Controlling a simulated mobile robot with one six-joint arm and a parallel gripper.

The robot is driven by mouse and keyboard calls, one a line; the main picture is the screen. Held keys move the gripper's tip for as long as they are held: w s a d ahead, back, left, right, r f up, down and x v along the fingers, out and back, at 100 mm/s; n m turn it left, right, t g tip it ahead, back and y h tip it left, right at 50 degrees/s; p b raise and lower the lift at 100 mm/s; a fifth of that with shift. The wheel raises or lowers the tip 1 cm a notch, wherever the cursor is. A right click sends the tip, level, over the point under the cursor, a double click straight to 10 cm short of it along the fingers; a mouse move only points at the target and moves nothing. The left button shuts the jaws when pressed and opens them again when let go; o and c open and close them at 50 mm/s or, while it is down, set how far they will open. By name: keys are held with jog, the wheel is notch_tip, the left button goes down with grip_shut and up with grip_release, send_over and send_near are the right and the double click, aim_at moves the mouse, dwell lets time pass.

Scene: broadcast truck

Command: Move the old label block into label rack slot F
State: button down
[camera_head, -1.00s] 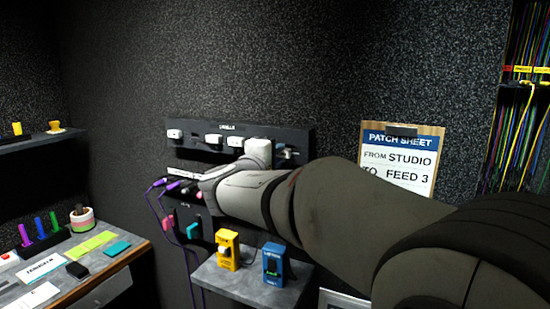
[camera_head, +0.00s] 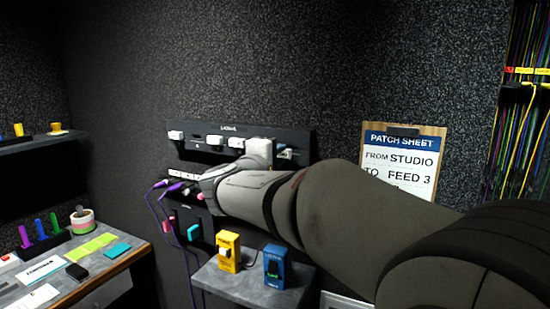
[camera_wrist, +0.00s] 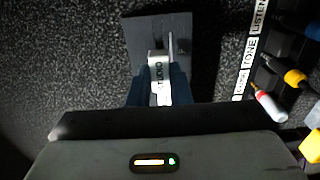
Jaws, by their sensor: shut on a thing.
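In the wrist view, my gripper (camera_wrist: 160,92) is shut on a white label block (camera_wrist: 158,70), held upright between the dark jaws. Its lettering is partly covered and seems to read "STUDIO". A dark grey plate (camera_wrist: 140,38), apparently the end of the label rack, lies just behind the block; I cannot tell whether they touch. In the head view, the black label rack (camera_head: 190,151) hangs on the wall, with white blocks at its left (camera_head: 176,135) and middle (camera_head: 236,142). My wrist covers part of its right half there. Slot letters are too small to read.
Below the rack is a patch panel with purple cables (camera_head: 157,205). A yellow box (camera_head: 228,252) and a blue box (camera_head: 274,267) stand on a grey shelf. A clipboard patch sheet (camera_head: 402,160) hangs at right. In the wrist view, plugs (camera_wrist: 268,103) are close on the right.

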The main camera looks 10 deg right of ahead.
aim_at(281, 154)
jog(key=shift+w+d, duration=0.4)
jog(key=shift+w, duration=0.15)
jog(key=shift+w+d+b, duration=0.25)
jog(key=shift+b, duration=0.1)
jog(key=shift+b+x, duration=0.4)
jog(key=shift+x, duration=0.65)
jog(key=c, duration=1.3)
grip_release()
jog(key=shift+o, duration=0.2)
jog(key=shift+a, duration=0.1)
jog(key=b+v, duration=0.1)
jog(key=v, duration=0.6)
jog(key=shift+s+a, duration=0.2)
jog(key=shift+s, duration=0.15)
